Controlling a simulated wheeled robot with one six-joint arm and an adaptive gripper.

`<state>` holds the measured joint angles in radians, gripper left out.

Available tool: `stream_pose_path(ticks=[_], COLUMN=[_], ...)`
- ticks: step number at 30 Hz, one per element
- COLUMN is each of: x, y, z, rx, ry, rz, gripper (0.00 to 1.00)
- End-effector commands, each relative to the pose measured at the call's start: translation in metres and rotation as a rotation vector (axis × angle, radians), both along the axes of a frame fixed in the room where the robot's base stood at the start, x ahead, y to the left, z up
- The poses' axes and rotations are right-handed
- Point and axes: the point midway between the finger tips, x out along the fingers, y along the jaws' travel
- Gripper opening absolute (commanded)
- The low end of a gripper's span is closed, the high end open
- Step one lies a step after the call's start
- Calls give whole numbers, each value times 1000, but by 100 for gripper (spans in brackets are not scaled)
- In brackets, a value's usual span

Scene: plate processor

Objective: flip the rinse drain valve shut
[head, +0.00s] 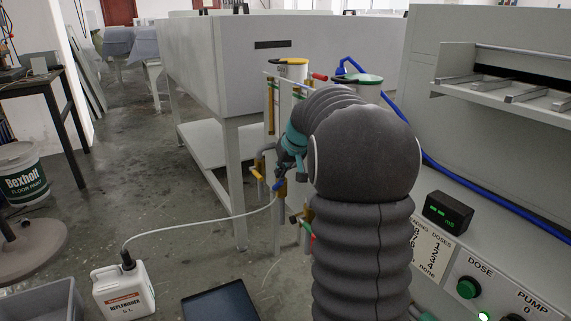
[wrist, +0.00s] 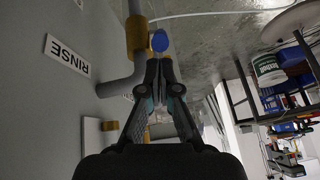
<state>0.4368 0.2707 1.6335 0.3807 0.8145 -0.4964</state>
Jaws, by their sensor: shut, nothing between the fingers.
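The RINSE label (wrist: 67,54) is on a grey panel at the left of the wrist view. Beside it, a brass valve body (wrist: 137,38) sits on a grey pipe (wrist: 125,78) and carries a blue handle (wrist: 160,41). My gripper (wrist: 158,62) is shut and empty, its fingertips just short of the blue handle; I cannot tell whether they touch. In the head view, the blue handle (head: 279,185) shows at my gripper (head: 281,178), low on the pipes. My arm hides part of the pipework. The handle's exact angle is unclear.
A white hose (head: 200,232) runs to the replenisher jug (head: 123,288). A dark tray (head: 221,303) lies on the floor. Open floor is at the left.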

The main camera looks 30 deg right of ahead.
Motion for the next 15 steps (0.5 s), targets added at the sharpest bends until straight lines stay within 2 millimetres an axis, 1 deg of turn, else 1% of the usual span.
stream_pose_path(ticks=[1,6,15], x=[3,9,11], y=[1,2,2], z=[-6,-16,-18], rx=[1,0,0], ry=[1,0,-1], rz=[1,1,0], gripper=[0,0,0])
